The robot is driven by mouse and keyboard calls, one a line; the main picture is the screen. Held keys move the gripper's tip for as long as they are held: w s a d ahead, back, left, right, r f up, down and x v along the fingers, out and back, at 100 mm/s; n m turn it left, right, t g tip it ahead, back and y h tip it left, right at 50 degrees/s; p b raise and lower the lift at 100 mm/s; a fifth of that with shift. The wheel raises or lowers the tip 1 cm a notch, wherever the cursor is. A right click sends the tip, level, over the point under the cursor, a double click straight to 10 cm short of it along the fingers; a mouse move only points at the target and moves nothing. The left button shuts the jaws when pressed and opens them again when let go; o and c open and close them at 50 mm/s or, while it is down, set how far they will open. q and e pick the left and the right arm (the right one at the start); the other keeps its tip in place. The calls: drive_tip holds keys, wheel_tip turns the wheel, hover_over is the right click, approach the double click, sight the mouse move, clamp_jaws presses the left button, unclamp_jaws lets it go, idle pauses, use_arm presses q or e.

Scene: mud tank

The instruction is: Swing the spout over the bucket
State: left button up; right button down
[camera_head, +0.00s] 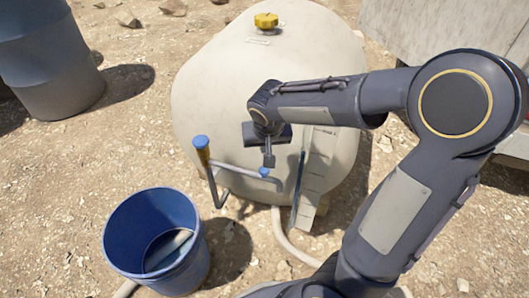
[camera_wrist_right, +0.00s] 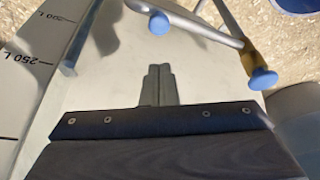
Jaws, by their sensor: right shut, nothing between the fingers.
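The spout (camera_head: 212,187) is a thin grey pipe at the front of the pale tank, bent downward beside the blue bucket (camera_head: 195,262). Its lower end appears right of the bucket's opening. A grey bar with a blue tip (camera_head: 264,172) runs right from the brass valve, which has a blue knob (camera_head: 201,142). The right wrist view shows the bar's blue tip (camera_wrist_right: 159,22) and the blue knob (camera_wrist_right: 263,79). My right gripper (camera_head: 269,160) is shut and empty, close to the bar's blue tip; its fingers (camera_wrist_right: 158,72) appear apart from the bar. My left gripper is out of view.
The pale tank (camera_head: 225,85) has a yellow cap (camera_head: 266,21) and a litre scale (camera_head: 314,165). A hose (camera_head: 284,240) runs along the ground. A dark barrel (camera_head: 50,60) stands at upper left. Open stony ground lies left of the bucket.

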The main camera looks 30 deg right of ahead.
drive_tip(key=b+x, duration=0.3)
drive_tip(key=x, duration=0.6)
